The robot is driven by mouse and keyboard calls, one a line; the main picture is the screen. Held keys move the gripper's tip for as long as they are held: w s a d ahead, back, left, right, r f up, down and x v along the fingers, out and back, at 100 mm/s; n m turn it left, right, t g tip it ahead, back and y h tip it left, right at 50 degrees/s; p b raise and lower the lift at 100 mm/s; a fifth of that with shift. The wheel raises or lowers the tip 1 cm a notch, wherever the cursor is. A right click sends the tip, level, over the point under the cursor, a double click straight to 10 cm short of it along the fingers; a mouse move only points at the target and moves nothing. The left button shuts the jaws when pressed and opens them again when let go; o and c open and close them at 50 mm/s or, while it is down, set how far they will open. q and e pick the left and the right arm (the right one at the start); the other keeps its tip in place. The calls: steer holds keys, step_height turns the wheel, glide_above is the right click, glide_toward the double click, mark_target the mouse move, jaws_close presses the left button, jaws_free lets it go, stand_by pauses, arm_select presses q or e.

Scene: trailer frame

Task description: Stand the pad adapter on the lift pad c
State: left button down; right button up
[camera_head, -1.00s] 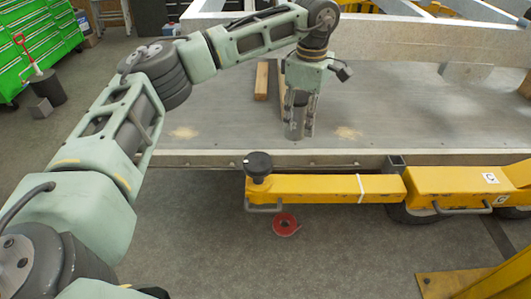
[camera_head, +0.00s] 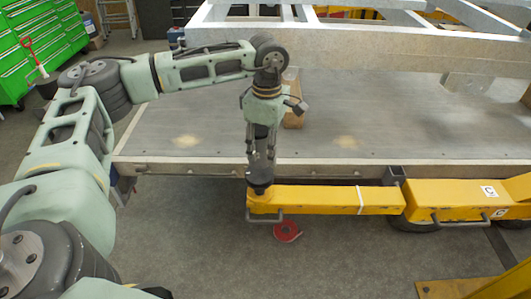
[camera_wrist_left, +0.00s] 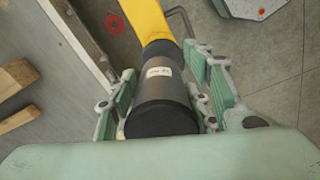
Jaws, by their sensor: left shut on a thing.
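The pad adapter, a dark grey cylinder with a small white label, shows in the left wrist view (camera_wrist_left: 163,98) between the fingers of my left gripper. My left gripper (camera_head: 261,158) is shut on it and holds it upright above the end of the yellow lift arm. The black lift pad c (camera_head: 260,188) is at the left end of that yellow arm (camera_head: 320,200), which carries a "C" label farther right. The adapter's lower end meets or nearly meets the pad; I cannot tell whether they touch. My right gripper is not in view.
The grey trailer deck (camera_head: 205,152) and its front edge lie just behind the pad. A wooden block (camera_head: 293,118) lies on the deck behind the gripper. A red ring-shaped item (camera_head: 287,231) is on the floor below the yellow arm. The floor in front is mostly clear.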

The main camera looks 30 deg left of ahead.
mark_target(266, 157)
arm_select(q)
steer(key=shift+s+f, duration=0.1)
steer(key=shift+f, duration=0.25)
step_height(266, 157, down, 2)
steer(key=shift+f+p, duration=0.15)
steer(key=shift+p, duration=0.6)
steer(key=shift+a+f, duration=0.1)
steer(key=shift+f, duration=0.45)
steer(key=c, duration=1.3)
jaws_free()
steer(key=shift+f, duration=0.15)
steer(key=o, duration=0.4)
